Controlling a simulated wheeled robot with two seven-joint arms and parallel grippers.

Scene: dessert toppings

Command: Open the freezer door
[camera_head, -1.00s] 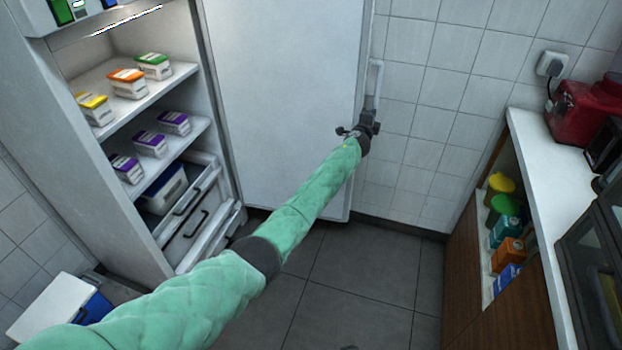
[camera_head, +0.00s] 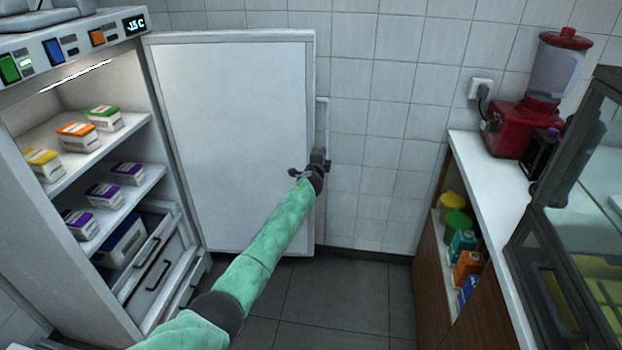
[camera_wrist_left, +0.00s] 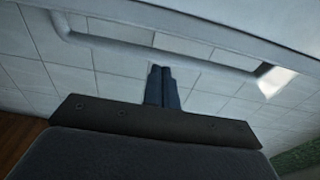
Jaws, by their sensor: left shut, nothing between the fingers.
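The freezer door (camera_head: 232,130) stands wide open, swung out to the right of the freezer (camera_head: 170,290), with its pale inner face towards me. Its long handle (camera_head: 323,125) shows past the door's right edge. In the left wrist view the handle (camera_wrist_left: 180,55) runs across the upper part. My left gripper (camera_head: 319,160) is at the door's right edge beside the handle. Its fingers (camera_wrist_left: 162,85) are shut together with nothing between them, and the handle appears beyond their tips. I cannot tell if they touch it. My right gripper is not in view.
Cartons (camera_head: 77,136) stand on the freezer shelves, with drawers (camera_head: 158,270) below. A counter (camera_head: 478,170) with a red blender (camera_head: 520,125) stands at the right, above shelves of coloured containers (camera_head: 462,245). The grey floor (camera_head: 340,300) between is clear.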

